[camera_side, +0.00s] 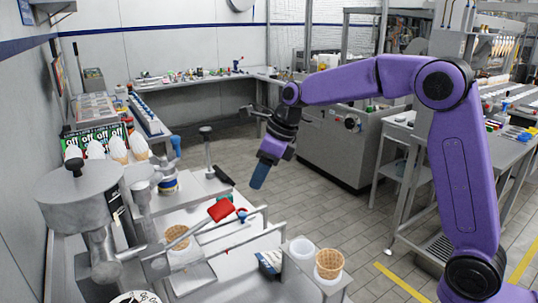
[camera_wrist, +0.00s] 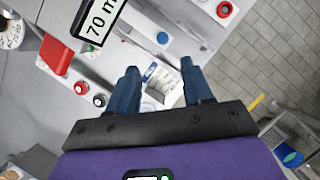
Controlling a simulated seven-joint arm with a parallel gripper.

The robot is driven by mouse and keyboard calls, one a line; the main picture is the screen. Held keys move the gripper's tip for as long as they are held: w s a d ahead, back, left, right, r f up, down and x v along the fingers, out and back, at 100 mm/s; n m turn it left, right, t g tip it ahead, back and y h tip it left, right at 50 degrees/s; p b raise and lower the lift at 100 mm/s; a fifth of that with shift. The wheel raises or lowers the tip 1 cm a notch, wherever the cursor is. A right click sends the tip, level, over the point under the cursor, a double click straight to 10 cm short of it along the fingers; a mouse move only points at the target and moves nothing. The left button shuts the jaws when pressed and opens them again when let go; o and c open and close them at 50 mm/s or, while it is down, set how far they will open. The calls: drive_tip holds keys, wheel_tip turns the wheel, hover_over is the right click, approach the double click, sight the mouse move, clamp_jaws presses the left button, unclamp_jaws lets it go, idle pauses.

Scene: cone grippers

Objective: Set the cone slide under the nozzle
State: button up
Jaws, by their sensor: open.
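My gripper (camera_side: 262,172) hangs above the workbench in the side view, pointing down, clear of the metal rails below it. In the wrist view its two blue fingers (camera_wrist: 161,85) are apart, with nothing held between them. A red handle-like block (camera_side: 221,210) sits by the rails, left of and below my gripper; a red block also shows at the upper left of the wrist view (camera_wrist: 55,55). A wafer cone (camera_side: 177,236) stands in a white holder among the rails. A metal dispenser (camera_side: 82,186) stands at the left; I cannot clearly make out its nozzle or the slide's exact position under it.
Another wafer cone (camera_side: 329,264) stands in a white holder at the bench's front right, beside an empty white cup (camera_side: 302,248). A dark box (camera_side: 269,263) lies nearby. Several cones stand behind the dispenser. The tiled floor right of the bench is open.

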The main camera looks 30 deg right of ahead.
drive_tip(key=shift+v, duration=2.55)
drive_tip(key=s+f+n+g+h, duration=0.1)
drive_tip(key=s+f+n, duration=0.2)
drive_tip(key=s+n, duration=0.65)
drive_tip(key=s+f+n+g, duration=0.1)
drive_tip(key=s+f+n, duration=0.1)
drive_tip(key=s+n, duration=0.7)
drive_tip(key=s+d+f+n+h, duration=0.1)
drive_tip(key=s+d+f+n, duration=0.2)
drive_tip(key=s+d+n, duration=0.3)
drive_tip(key=s+d+f+n+g, duration=0.1)
drive_tip(key=s+d+f+n, duration=0.2)
drive_tip(key=s+n, duration=0.9)
drive_tip(key=d+n, duration=0.3)
drive_tip(key=shift+s+f+h, duration=0.2)
drive_tip(key=shift+s+h, duration=0.2)
